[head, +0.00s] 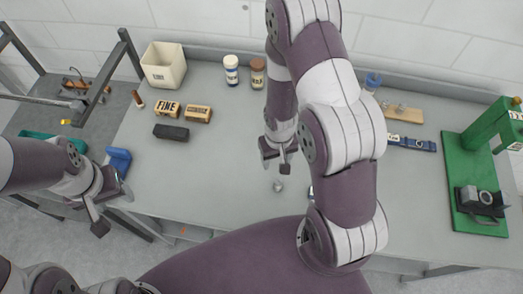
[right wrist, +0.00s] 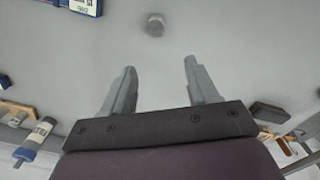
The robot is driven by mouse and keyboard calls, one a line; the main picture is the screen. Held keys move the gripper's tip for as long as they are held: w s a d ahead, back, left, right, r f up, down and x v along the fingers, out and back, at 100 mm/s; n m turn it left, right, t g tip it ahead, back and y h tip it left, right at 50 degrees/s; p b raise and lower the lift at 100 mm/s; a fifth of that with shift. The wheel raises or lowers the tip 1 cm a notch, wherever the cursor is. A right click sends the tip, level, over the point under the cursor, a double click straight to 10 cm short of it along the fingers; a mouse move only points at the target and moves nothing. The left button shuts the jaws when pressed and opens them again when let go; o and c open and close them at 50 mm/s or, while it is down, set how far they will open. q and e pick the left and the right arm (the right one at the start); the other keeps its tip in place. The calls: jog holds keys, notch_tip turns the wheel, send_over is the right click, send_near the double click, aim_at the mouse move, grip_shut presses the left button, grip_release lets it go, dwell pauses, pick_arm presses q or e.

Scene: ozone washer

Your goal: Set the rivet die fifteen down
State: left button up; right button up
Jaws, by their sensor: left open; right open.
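A small grey metal piece, which looks like the rivet die (head: 278,186), stands on the grey bench top just in front of my right gripper. It also shows in the right wrist view (right wrist: 155,25), ahead of the fingertips and apart from them. No number is readable on it. My right gripper (head: 279,167) is open and empty above the bench; its two fingers show apart in the right wrist view (right wrist: 158,68). My left gripper (head: 102,212) is open and empty beyond the bench's left front edge.
A blue strip (head: 412,143) and green press base (head: 482,190) are at the right. A cream bin (head: 163,66), two jars (head: 231,70), (head: 257,73), labelled blocks (head: 167,109) and a dark block (head: 171,132) are at the back left. My right arm hides part of the bench.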

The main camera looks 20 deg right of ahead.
notch_tip(320, 180, down, 2)
jog(key=b, duration=0.5)
send_over(279, 182)
jog(key=s, duration=0.1)
notch_tip(279, 182, down, 4)
jog(key=shift+f, duration=0.5)
jog(key=f, duration=0.1)
jog(key=w+f, duration=0.1)
jog(key=f, duration=0.2)
jog(key=shift+w+a+f, duration=0.15)
jog(key=shift+w+f, duration=0.15)
jog(key=shift+s+f+b, duration=0.2)
jog(key=shift+f+b, duration=0.1)
jog(key=shift+f, duration=0.05)
jog(key=shift+s+r, duration=0.1)
jog(key=shift+s, duration=0.2)
jog(key=shift+w, duration=0.3)
grip_shut()
pick_arm(q)
jog(key=s+f, duration=0.1)
jog(key=f, duration=0.2)
jog(key=s+f, duration=0.1)
jog(key=shift+s+d+f, duration=0.25)
jog(key=shift+s+f, duration=0.05)
pick_arm(e)
jog(key=shift+s, duration=0.1)
